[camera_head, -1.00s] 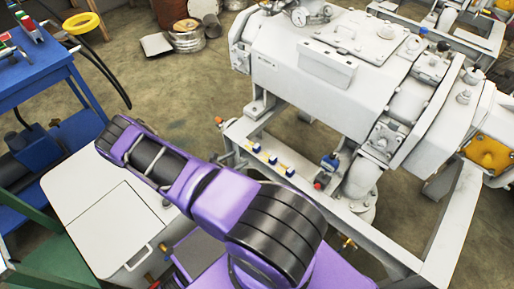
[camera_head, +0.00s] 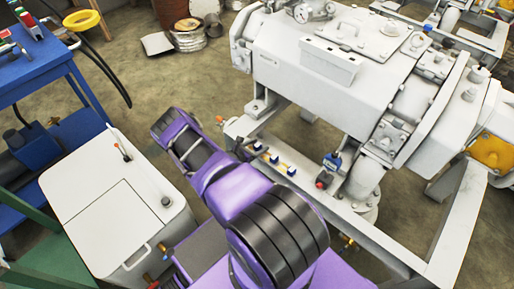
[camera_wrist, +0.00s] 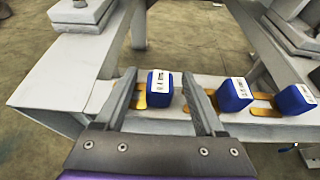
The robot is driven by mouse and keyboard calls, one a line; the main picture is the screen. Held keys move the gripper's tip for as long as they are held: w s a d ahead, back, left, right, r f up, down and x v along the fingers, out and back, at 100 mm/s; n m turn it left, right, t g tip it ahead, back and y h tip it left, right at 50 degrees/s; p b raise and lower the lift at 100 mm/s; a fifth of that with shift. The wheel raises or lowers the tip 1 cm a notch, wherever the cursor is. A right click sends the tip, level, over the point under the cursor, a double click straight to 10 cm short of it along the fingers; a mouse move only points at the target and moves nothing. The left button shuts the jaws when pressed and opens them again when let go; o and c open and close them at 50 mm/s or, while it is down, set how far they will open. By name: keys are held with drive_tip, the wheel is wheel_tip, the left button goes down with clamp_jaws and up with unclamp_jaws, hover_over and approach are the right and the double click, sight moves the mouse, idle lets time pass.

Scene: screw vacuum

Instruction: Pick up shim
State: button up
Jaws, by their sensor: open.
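Several shims, blue blocks with white labels and brass-coloured strips, sit in a row on the white frame beam. In the wrist view the left shim (camera_wrist: 160,90) shows between the fingers of my gripper (camera_wrist: 158,76). My gripper is open, with one finger on each side of this shim and no visible grip on it. The middle shim (camera_wrist: 234,95) and the right shim (camera_wrist: 296,99) stand to the right, outside the fingers.
The beam belongs to the frame (camera_head: 395,256) under a large white vacuum pump (camera_head: 320,75). A white cabinet (camera_head: 90,185) stands left of my arm. A blue cart (camera_head: 50,75) is at the far left. Bare floor (camera_head: 180,85) lies behind my arm.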

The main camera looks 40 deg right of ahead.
clamp_jaws()
idle(0.4)
